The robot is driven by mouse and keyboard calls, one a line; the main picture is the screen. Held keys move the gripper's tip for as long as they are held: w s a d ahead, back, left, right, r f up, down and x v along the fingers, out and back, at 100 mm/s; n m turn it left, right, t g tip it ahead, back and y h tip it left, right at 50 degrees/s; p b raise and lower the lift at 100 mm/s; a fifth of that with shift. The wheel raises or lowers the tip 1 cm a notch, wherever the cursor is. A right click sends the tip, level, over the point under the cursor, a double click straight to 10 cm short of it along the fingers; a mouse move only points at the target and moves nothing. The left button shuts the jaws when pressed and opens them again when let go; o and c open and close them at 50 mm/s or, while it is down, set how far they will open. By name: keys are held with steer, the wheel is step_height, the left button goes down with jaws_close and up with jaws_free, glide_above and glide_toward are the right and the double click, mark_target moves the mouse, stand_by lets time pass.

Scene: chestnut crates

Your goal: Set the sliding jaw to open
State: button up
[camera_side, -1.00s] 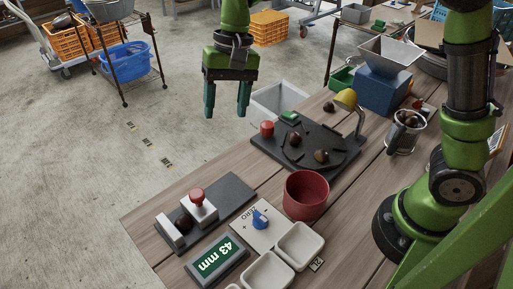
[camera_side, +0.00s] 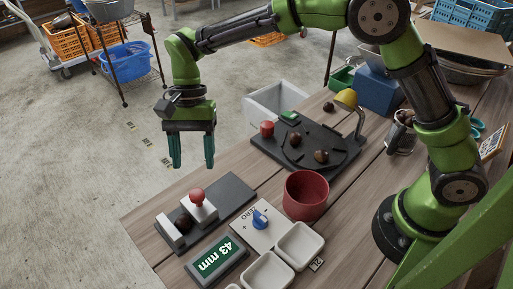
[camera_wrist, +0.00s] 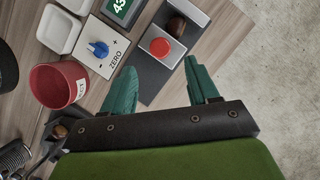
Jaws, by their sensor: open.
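The sliding jaw is a white block (camera_side: 203,212) with a red knob (camera_side: 197,196) on top, on a dark grey base plate (camera_side: 232,194) at the table's front left. A brown chestnut (camera_side: 184,222) sits between it and the white fixed jaw (camera_side: 169,232). The red knob (camera_wrist: 160,47) and chestnut (camera_wrist: 176,26) also show in the wrist view. The display (camera_side: 216,260) reads 43 mm. My gripper (camera_side: 191,163) is open and empty, above and behind the plate, fingers pointing down. In the wrist view its fingertips (camera_wrist: 162,70) straddle the line toward the knob, apart from it.
A blue dial on a ZERO panel (camera_side: 246,232), two white trays (camera_side: 268,271) and a red cup (camera_side: 306,195) stand right of the plate. Floor is open on the left.

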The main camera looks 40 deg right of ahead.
mark_target(196, 193)
steer(key=x, duration=0.7)
steer(key=shift+a+f, duration=0.1)
steer(key=shift+f, duration=0.05)
jaws_close()
